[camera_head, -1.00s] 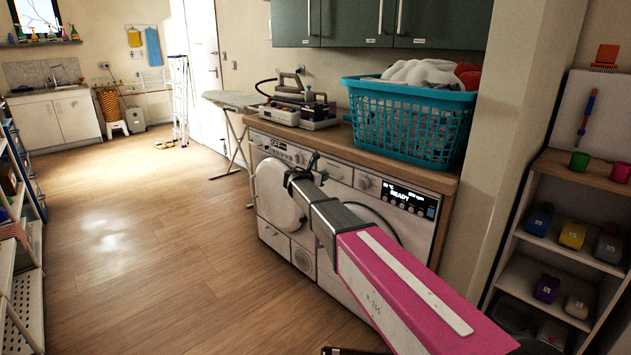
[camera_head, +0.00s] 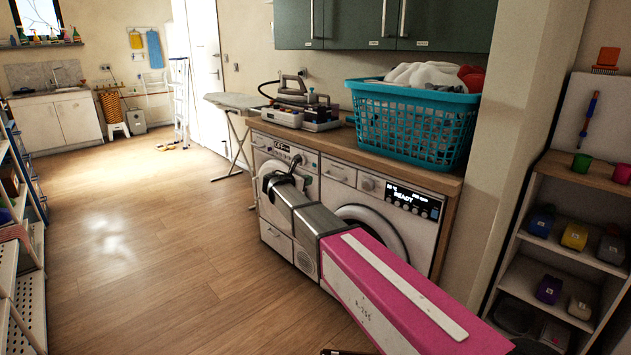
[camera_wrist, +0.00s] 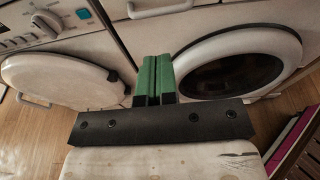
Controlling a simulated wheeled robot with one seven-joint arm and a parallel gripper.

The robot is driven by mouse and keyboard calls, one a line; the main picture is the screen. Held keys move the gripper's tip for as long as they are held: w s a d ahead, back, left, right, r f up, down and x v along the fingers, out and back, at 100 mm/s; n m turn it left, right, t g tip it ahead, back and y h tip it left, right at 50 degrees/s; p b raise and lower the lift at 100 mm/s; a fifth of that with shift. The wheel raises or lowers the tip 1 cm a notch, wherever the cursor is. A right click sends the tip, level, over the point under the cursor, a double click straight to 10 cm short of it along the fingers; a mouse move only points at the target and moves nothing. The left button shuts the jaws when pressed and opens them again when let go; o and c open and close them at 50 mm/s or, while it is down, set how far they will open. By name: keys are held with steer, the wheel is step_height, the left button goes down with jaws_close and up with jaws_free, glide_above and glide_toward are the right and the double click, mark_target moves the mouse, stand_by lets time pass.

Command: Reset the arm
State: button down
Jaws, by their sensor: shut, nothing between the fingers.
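My gripper (camera_head: 293,166) is at the end of my pink and grey arm, in front of the left washing machine in the head view. In the wrist view, the two green fingers of my gripper (camera_wrist: 153,80) are pressed together with nothing between them. They point toward the machine fronts. The fingers show between a round white door (camera_wrist: 65,80) on the left and a dark-glass round door (camera_wrist: 240,62) on the right. In the head view, my arm hides part of the left machine.
A teal laundry basket (camera_head: 410,125) and an iron with its station (camera_head: 300,108) stand on the wooden counter. A shelf unit (camera_head: 515,285) stands at the right and another (camera_head: 30,300) at the left edge. Open wooden floor (camera_head: 140,240) lies left of the arm.

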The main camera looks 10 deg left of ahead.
steer(key=s+d+f+m+g+y, duration=0.2)
steer(key=s+d+f+m+g, duration=0.2)
steer(key=s+d+f+m, duration=0.6)
steer(key=s+d+f+m+g+y, duration=0.1)
steer(key=s+d+f+m+g, duration=0.3)
steer(key=d, duration=1.1)
steer(key=s+d+f+m+g+y, duration=0.2)
steer(key=s+d+f+m+y, duration=0.1)
steer(key=s+m, duration=0.4)
steer(key=s+d+f+m+g+y, duration=0.2)
steer(key=s+d+f+m, duration=0.3)
steer(key=s, duration=0.7)
steer(key=shift+s+d+f+m+y, duration=0.15)
steer(key=shift+d+f+m+y, duration=0.2)
steer(key=shift+d+m+y, duration=0.75)
